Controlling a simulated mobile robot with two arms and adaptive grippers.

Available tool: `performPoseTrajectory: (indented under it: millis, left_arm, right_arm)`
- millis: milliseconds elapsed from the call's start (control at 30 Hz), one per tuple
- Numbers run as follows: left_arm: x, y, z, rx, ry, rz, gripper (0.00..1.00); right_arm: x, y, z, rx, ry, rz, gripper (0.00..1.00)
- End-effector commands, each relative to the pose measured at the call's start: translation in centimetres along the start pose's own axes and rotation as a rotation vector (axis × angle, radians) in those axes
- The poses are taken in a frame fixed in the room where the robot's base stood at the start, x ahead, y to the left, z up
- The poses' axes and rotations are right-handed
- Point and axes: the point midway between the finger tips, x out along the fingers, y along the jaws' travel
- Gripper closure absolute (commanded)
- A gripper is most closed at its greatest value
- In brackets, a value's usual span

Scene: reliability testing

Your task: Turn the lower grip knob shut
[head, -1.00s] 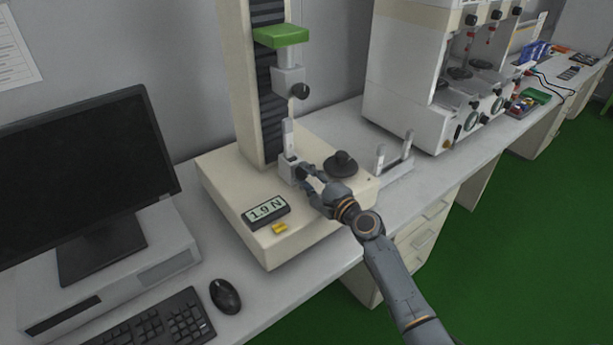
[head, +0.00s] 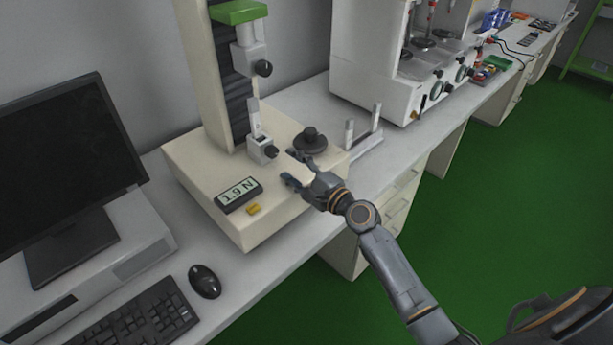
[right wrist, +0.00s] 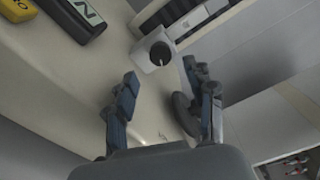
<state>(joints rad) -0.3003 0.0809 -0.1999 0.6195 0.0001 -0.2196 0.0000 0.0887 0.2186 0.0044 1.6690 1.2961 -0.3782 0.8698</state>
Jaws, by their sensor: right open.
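The lower grip (head: 261,148) is a small grey block low on the cream testing machine (head: 192,182). Its black lower grip knob (head: 271,152) faces my right gripper. A light strip stands upright in the lower grip. In the right wrist view the knob (right wrist: 160,53) shows end-on with a pale line on its face, beyond the fingertips. My right gripper (head: 288,167) is open and empty, just right of the knob and apart from it. Its two fingers show spread in the right wrist view (right wrist: 160,78). My left gripper is not in view.
The upper grip (head: 249,58) with its own black knob hangs above, under a green block (head: 238,12). A round black part (head: 310,140) sits close behind my right gripper. A display (head: 238,194) reading 1.9 N and a yellow piece lie in front.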

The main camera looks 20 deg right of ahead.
Motion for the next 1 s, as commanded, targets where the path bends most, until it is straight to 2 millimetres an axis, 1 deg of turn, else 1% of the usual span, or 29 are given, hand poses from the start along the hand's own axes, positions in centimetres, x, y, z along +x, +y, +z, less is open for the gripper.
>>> performPoseTrajectory:
  millis: [33,100,200,333,500,900,1000]
  left_arm:
    - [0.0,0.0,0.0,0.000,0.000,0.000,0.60]
    - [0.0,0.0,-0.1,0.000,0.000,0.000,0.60]
    - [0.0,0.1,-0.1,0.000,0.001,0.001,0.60]
    - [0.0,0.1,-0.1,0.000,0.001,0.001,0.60]
    - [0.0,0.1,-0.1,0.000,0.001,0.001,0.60]
    - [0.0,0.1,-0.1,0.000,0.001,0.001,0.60]
    - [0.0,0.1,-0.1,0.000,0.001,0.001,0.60]
  right_arm:
    - [-1.2,0.1,0.0,-0.001,0.000,0.003,0.46]
    - [-2.6,0.1,0.0,0.000,0.001,0.003,0.46]
    - [-4.1,0.1,0.0,0.000,0.000,0.002,0.46]
    - [-5.4,0.0,0.0,0.001,0.000,0.001,0.46]
    - [-6.0,0.0,0.0,0.002,0.000,-0.001,0.46]
    - [-5.9,0.0,0.0,0.002,0.000,0.000,0.46]
    - [-6.0,0.4,0.5,-0.021,-0.010,0.015,0.46]
